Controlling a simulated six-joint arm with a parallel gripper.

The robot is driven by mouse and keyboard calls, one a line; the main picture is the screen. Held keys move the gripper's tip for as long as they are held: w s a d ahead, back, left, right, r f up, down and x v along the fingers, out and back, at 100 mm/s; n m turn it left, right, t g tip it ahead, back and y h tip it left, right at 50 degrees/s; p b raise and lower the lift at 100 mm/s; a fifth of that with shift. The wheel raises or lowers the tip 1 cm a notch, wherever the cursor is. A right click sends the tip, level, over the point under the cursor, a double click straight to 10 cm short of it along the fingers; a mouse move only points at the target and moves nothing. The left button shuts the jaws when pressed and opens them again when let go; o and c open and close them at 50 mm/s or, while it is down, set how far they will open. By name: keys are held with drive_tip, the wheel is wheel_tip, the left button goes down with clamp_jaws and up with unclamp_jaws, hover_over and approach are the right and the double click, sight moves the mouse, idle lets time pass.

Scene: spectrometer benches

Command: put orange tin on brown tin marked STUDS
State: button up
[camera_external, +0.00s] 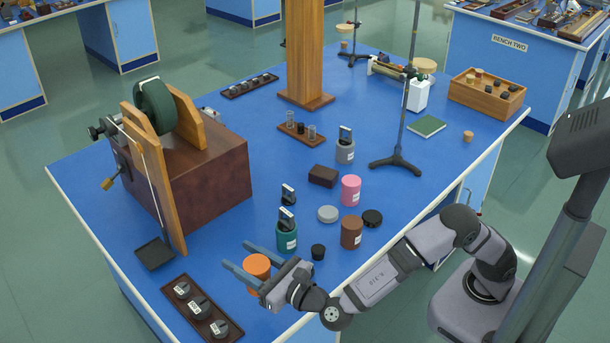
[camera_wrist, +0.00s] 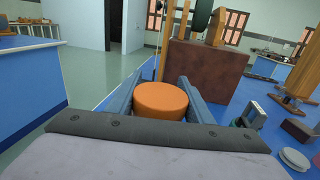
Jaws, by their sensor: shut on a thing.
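The orange tin (camera_external: 258,265) is between the fingers of my gripper (camera_external: 235,254), near the bench's front edge. In the wrist view the orange tin (camera_wrist: 162,100) is upright with a finger on each side, and my gripper (camera_wrist: 161,77) is shut on it. Its lower part is mostly hidden, and I cannot tell whether it touches the bench. The brown tin (camera_external: 352,233) stands upright to the right of my gripper, with a small white label too small to read. Its top looks bare. It is not visible in the wrist view.
A green tin (camera_external: 287,238) holding dark-topped items and a small black lid (camera_external: 318,251) stand between my gripper and the brown tin. A pink tin (camera_external: 350,190), grey disc (camera_external: 327,214) and black disc (camera_external: 372,218) are close to the brown tin. A tray (camera_external: 203,307) lies left.

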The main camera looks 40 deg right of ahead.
drive_tip(key=w+d+r+m+h+p, duration=0.35)
drive_tip(key=w+d+r+p, duration=0.45)
drive_tip(key=d+r+p, duration=0.6)
drive_tip(key=s+d+f+m+g+h+p, duration=0.1)
drive_tip(key=s+d+f+m+h+p, duration=0.1)
drive_tip(key=d, duration=0.9)
drive_tip(key=s+d+f+m+g+h+p, duration=0.1)
drive_tip(key=s+d+f+m+h+p, duration=0.1)
drive_tip(key=s+d+h, duration=0.4)
drive_tip(key=d+f+p, duration=0.1)
drive_tip(key=d+p, duration=0.1)
drive_tip(key=d, duration=0.3)
drive_tip(key=shift+s+d+f, duration=0.15)
drive_tip(key=shift+s+f, duration=0.15)
drive_tip(key=shift+s, duration=0.1)
wheel_tip(320, 180, down, 10)
drive_tip(key=p, duration=0.1)
